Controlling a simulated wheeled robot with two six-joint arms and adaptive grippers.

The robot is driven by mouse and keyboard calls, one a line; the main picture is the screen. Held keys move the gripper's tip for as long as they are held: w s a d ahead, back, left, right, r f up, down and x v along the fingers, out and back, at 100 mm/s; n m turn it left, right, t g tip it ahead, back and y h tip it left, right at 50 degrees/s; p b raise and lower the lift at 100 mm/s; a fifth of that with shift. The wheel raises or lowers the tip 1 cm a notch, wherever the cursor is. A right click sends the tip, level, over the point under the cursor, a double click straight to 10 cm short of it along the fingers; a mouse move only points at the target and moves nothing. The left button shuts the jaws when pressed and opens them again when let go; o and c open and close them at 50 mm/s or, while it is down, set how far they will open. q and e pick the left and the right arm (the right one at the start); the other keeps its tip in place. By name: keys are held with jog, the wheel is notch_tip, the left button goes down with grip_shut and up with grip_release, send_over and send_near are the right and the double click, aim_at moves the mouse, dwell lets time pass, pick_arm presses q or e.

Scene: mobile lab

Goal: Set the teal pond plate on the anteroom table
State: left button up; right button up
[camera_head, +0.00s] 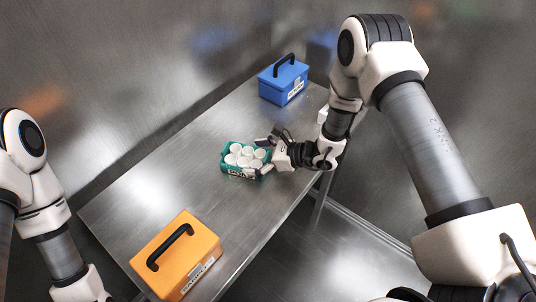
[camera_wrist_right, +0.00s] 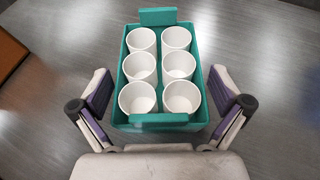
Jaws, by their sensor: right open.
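The teal pond plate (camera_head: 225,163) is a shallow teal carrier with a label on its side, and it stands on the metal table (camera_head: 150,185). It holds several white cups (camera_head: 247,160). In the right wrist view, the teal carrier (camera_wrist_right: 158,17) has a raised tab at each end, and the cups stand upright in two columns. My right gripper (camera_wrist_right: 160,88) is open, with one finger on each side of the carrier's near end and gaps on both sides. In the head view, my right gripper (camera_head: 265,155) is at the carrier's right end. My left gripper is out of frame.
A blue box with a black handle (camera_head: 284,82) stands at the table's far end. An orange box with a black handle (camera_head: 178,255) stands at the near end. Bare table lies between the boxes and the carrier. Metal walls surround the table.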

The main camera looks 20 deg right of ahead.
jog(key=b+v, duration=0.1)
jog(key=v, duration=1)
jog(key=shift+s, duration=0.15)
